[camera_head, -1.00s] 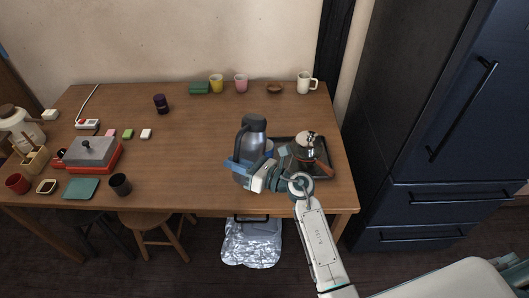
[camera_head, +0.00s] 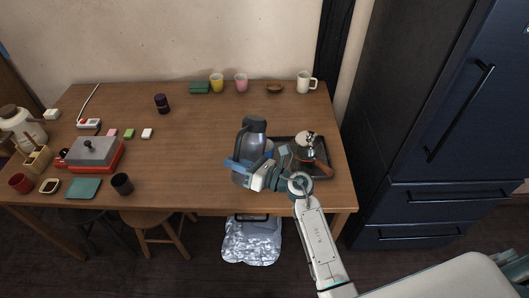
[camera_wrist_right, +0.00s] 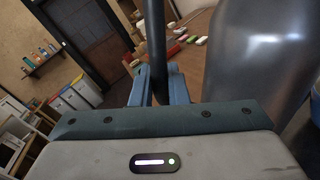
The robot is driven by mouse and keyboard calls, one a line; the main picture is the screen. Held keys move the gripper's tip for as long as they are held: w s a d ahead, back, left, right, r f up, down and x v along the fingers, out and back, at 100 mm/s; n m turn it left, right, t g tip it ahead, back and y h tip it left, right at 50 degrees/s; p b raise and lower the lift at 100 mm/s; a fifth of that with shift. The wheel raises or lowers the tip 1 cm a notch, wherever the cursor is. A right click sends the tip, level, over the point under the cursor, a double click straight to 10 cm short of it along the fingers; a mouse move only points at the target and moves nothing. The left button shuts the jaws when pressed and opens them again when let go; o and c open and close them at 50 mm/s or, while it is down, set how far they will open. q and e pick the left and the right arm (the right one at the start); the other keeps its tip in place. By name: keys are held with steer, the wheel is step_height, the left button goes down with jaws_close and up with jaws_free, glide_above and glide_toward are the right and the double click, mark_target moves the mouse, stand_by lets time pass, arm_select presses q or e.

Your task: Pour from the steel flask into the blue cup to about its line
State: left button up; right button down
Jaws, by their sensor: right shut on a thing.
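The steel flask (camera_head: 243,176) is a large grey jug with a dark lid and a dark handle, near the table's front edge, right of centre. It looks close to upright. My right gripper (camera_head: 238,165) is shut on its handle. In the right wrist view the dark handle (camera_wrist_right: 156,45) stands between the fingers, with the shiny flask body (camera_wrist_right: 255,55) to the right. A small blue patch (camera_head: 269,146) shows just right of the flask; it may be the blue cup, mostly hidden, so its line and contents cannot be seen. My left gripper is out of view.
A dark tray (camera_head: 325,171) with a pot (camera_head: 304,150) lies close to the right of the flask. A yellow cup (camera_head: 216,83), a pink cup (camera_head: 241,83) and a white mug (camera_head: 305,82) stand at the back.

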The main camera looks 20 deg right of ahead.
steer(key=shift+r+m+p, duration=0.3)
steer(key=shift+r+p, duration=0.15)
steer(key=shift+a+r+m+p, duration=0.1)
steer(key=shift+r+m+p, duration=0.15)
steer(key=shift+p, duration=0.35)
stand_by(0.4)
steer(key=shift+s+r+m+p, duration=0.1)
steer(key=shift+m+p, duration=0.35)
steer(key=shift+p, duration=0.15)
steer(key=shift+r, duration=0.1)
steer(key=shift+r+p, duration=0.1)
steer(key=shift+p, duration=0.35)
steer(key=shift+m, duration=0.3)
